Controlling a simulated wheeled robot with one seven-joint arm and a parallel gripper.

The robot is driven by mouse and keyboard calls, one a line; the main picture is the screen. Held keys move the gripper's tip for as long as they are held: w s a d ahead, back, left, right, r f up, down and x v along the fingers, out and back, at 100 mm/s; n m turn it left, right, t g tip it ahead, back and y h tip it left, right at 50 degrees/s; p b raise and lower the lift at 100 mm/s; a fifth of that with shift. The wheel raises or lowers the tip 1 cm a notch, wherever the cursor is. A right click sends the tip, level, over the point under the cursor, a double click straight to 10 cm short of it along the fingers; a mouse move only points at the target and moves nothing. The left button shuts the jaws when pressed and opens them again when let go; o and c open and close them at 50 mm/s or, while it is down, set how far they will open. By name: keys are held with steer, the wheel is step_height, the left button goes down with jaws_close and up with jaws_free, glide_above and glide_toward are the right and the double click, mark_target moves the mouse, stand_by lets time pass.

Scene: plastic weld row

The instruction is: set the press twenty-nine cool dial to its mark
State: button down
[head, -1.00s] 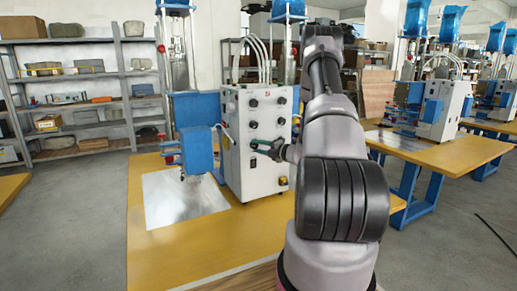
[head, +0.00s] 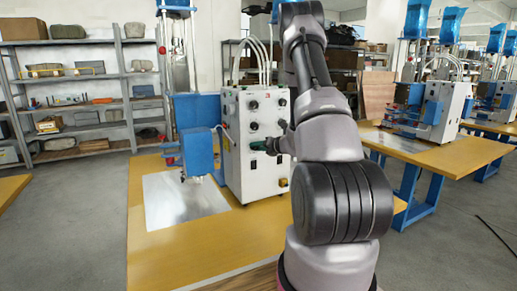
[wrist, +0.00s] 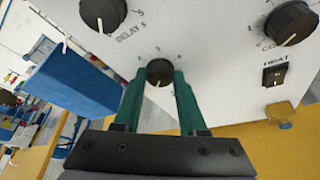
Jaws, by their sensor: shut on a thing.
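In the wrist view, my gripper (wrist: 160,85) has its green fingers shut on the sides of a small black dial (wrist: 159,72) on the white press cabinet. The dial's white pointer line points down and slightly left. Numerals show above it; any label below is hidden by the fingers. At the upper right, another black dial (wrist: 290,23) has a cropped label that seems to begin with "CO". At the upper left is a dial (wrist: 103,12) labelled "DELAY S". In the head view, my gripper (head: 272,146) is at the front of the cabinet (head: 240,165).
A blue press head (head: 194,150) stands left of the cabinet over a metal plate (head: 175,205) on the yellow table (head: 160,255). Shelves stand behind; similar presses stand at right.

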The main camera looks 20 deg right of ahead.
steer(key=shift+s+f+n, duration=0.1)
steer(key=shift+n, duration=0.2)
stand_by(0.4)
steer(key=shift+c, duration=2.4)
jaws_free()
steer(key=v, duration=1)
steer(key=shift+s+r, duration=0.25)
steer(key=shift+s, duration=0.1)
